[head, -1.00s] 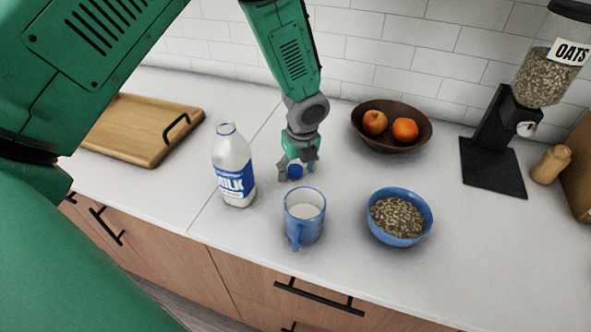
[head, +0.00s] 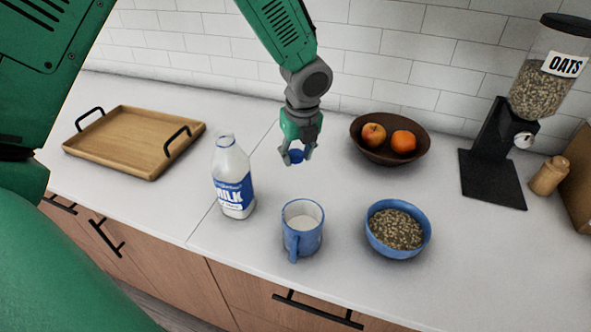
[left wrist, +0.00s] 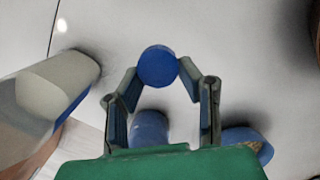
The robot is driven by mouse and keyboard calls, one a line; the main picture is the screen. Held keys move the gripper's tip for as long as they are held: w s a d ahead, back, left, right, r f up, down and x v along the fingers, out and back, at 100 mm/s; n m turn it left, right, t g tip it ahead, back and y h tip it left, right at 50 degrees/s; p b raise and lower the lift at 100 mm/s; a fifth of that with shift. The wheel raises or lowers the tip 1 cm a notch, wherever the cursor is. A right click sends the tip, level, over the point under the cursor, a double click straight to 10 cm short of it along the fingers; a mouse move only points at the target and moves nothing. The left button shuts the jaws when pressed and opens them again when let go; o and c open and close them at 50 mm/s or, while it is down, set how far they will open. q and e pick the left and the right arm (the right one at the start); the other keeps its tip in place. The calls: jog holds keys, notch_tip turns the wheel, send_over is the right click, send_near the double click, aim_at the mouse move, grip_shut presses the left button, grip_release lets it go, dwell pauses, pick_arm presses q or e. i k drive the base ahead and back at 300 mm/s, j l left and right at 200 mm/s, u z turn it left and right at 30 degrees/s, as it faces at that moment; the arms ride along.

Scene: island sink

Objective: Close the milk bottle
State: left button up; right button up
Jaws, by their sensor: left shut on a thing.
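The milk bottle (head: 232,178) stands upright on the counter, with a blue and white label and no cap on its neck. My left gripper (head: 296,157) is to the right of the bottle's top, raised above the counter. It is shut on the blue cap (head: 296,156). In the left wrist view the cap (left wrist: 158,66) sits between the two fingertips, and the bottle (left wrist: 50,90) lies to the left, apart from the gripper. My right gripper does not show.
A blue mug of milk (head: 303,229) stands right of the bottle, with a blue bowl of oats (head: 397,229) beyond it. A brown fruit bowl (head: 385,152) and an oats dispenser (head: 492,185) stand farther right. A wooden tray (head: 130,160) lies at the left.

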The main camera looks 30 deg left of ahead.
aim_at(230, 167)
jog(key=k+l, duration=0.8)
jog(key=k, duration=0.05)
